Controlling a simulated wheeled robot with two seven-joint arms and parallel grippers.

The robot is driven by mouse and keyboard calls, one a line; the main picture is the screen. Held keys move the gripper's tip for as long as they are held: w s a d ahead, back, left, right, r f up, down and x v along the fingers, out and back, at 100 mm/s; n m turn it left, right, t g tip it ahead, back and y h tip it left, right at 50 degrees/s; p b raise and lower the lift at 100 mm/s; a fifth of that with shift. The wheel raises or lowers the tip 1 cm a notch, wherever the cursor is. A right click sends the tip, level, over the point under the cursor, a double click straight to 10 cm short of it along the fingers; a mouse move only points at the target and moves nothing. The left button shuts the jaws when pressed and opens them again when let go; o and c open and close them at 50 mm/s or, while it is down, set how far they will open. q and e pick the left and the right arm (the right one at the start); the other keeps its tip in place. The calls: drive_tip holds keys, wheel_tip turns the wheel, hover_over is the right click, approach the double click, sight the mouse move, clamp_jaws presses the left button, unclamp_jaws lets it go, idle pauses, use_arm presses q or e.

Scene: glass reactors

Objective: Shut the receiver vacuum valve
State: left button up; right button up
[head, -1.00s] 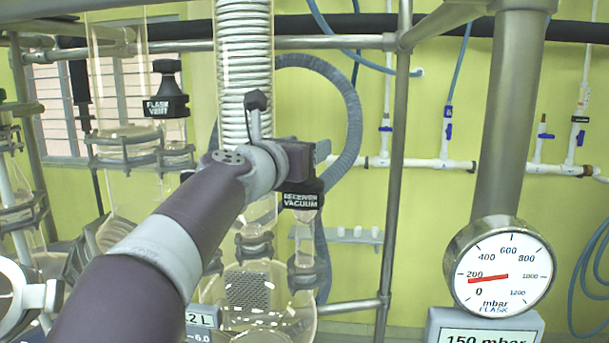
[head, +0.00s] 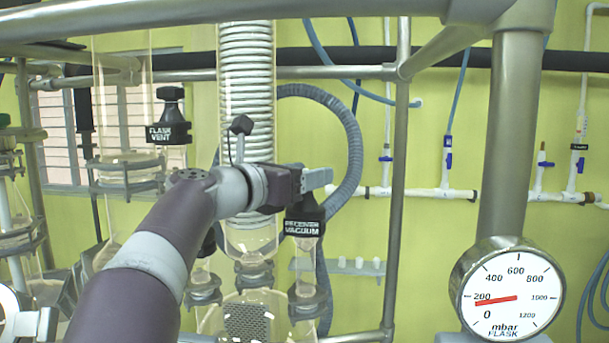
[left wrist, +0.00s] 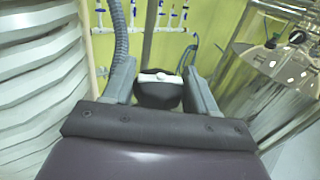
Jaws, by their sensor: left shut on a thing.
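The receiver vacuum valve (head: 304,228) has a black knob and a label reading "RECEIVER VACUUM"; it stands on a narrow glass neck right of the coil column. My left gripper (head: 317,180) reaches over it from the left, its grey fingers at the top of the knob. In the left wrist view the black knob (left wrist: 158,94), with a white mark on top, sits between the two fingers of my left gripper (left wrist: 158,82), which is shut on it. The fingers hide part of the knob in the head view. My right gripper is not in view.
The flask vent valve (head: 169,125) stands to the left. The glass column with the metal coil (head: 246,70) is close behind my left wrist. A grey hose (head: 350,150) loops behind the valve. The flask gauge (head: 507,297) at right reads roughly 150 mbar. Steel frame poles surround the glassware.

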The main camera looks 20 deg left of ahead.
use_arm(q)
drive_tip(key=o, duration=0.9)
drive_tip(key=shift+o, duration=0.2)
drive_tip(key=shift+d, duration=0.15)
drive_tip(key=shift+y, duration=0.3)
